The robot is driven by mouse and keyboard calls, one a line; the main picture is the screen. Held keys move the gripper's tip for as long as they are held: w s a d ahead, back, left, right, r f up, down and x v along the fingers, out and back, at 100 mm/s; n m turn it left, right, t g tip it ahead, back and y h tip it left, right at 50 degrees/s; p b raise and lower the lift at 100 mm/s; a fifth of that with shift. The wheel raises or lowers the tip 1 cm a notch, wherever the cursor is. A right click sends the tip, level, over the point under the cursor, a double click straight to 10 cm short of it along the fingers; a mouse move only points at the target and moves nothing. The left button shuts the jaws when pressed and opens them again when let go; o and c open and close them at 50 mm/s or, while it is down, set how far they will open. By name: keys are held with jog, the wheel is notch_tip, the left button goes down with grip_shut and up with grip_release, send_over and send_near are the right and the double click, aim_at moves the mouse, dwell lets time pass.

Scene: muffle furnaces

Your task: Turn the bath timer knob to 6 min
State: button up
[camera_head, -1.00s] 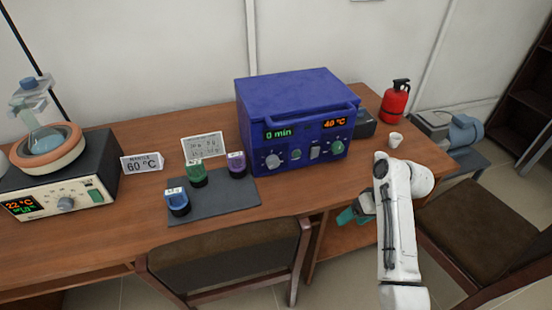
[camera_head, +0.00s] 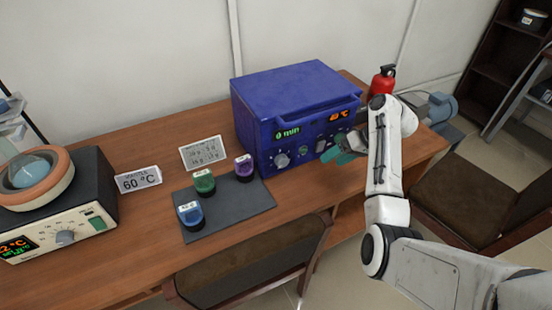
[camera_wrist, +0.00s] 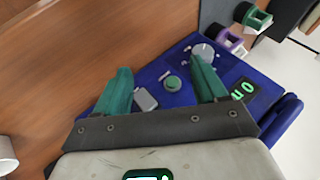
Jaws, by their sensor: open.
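The blue bath (camera_head: 295,105) stands on the table, its front panel showing a green "0 min" (camera_head: 287,133) and an orange temperature display. The grey timer knob (camera_head: 281,160) sits below the green display; it also shows in the wrist view (camera_wrist: 204,52), close beyond one fingertip. My gripper (camera_head: 338,150) is open, with teal fingers in front of the right part of the panel. In the wrist view my gripper (camera_wrist: 162,70) spans a small green knob and a grey switch, and holds nothing. I cannot tell whether a finger touches the panel. The knob's pointer is too small to read.
A dark mat (camera_head: 232,214) with blue, green and purple labelled items lies left of the bath. A "60 °C" sign (camera_head: 138,180) and a heating bath (camera_head: 62,215) stand farther left. A chair back (camera_head: 250,262) is at the table's front edge. A red extinguisher (camera_head: 383,80) stands behind my arm.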

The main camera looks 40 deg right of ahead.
jog(key=p, duration=0.3)
send_near(286, 162)
jog(key=x, duration=0.4)
jog(key=shift+w+a+r, duration=0.15)
jog(key=shift+w+a, duration=0.05)
jog(key=shift+a, duration=0.1)
jog(key=x, duration=0.3)
jog(key=shift+a+f+b, duration=0.1)
jog(key=shift+f+b, duration=0.2)
jog(key=shift+f, duration=0.1)
jog(key=shift+w+a+f, duration=0.25)
jog(key=shift+w+f, duration=0.1)
jog(key=shift+f, duration=0.15)
jog(key=shift+c, duration=0.2)
jog(key=c, duration=1)
jog(key=shift+d, duration=0.1)
